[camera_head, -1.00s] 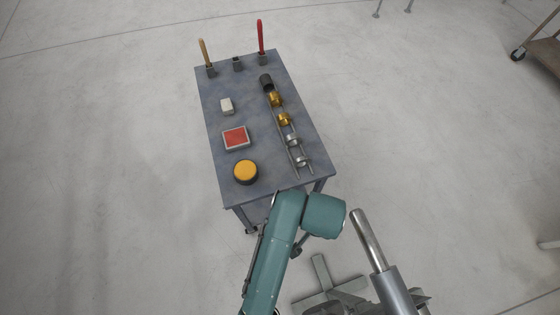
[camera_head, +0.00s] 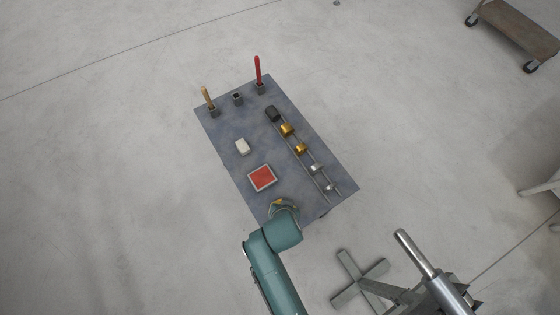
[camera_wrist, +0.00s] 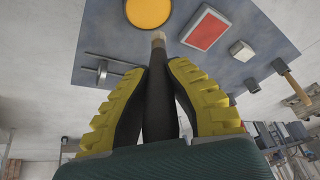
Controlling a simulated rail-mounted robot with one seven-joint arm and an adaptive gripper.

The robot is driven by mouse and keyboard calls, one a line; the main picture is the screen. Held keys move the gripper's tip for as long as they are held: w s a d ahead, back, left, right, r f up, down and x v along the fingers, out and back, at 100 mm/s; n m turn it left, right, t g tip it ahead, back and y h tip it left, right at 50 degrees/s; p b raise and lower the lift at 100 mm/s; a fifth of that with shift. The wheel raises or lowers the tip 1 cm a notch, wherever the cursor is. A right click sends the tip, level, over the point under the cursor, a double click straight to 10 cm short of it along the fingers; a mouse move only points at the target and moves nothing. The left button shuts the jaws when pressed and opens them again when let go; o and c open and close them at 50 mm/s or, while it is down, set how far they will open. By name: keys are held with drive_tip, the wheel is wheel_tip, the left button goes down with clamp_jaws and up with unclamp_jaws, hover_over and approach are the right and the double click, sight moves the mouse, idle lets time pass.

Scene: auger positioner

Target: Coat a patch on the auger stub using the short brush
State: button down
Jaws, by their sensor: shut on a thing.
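My gripper (camera_wrist: 158,72) is shut on the dark handle of the short brush (camera_wrist: 157,100) in the wrist view. The brush points away from my palm, its pale tip by the near edge of a round yellow-topped pot (camera_wrist: 148,10). I cannot tell whether the tip touches the pot. In the head view my arm's end hides most of the pot, and the brush is not visible. The auger stub (camera_head: 414,253) is a shiny metal rod tilted up from a grey positioner (camera_head: 450,294), right of the table and well apart from my gripper.
The table (camera_head: 228,133) carries a red square pad (camera_head: 262,178), a white block (camera_head: 242,147) and a rack of gold and silver rings (camera_head: 301,148). A wooden-handled tool (camera_head: 207,97) and a red-handled tool (camera_head: 258,72) flank an empty holder (camera_head: 237,98). Clear floor separates table and stub.

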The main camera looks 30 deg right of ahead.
drive_tip(key=shift+s+d+f, duration=0.1)
drive_tip(key=shift+s+d, duration=0.05)
wheel_tip(320, 180, down, 6)
drive_tip(key=b, duration=0.7)
drive_tip(key=shift+f+b, duration=0.35)
drive_tip(key=shift+f, duration=0.15)
idle(0.8)
drive_tip(key=shift+f, duration=0.2)
idle(1.2)
drive_tip(key=shift+p, duration=0.3)
wheel_tip(320, 180, up, 8)
drive_tip(key=p, duration=0.7)
drive_tip(key=shift+f+p, duration=0.25)
drive_tip(key=shift+p, duration=0.1)
drive_tip(key=shift+f, duration=0.1)
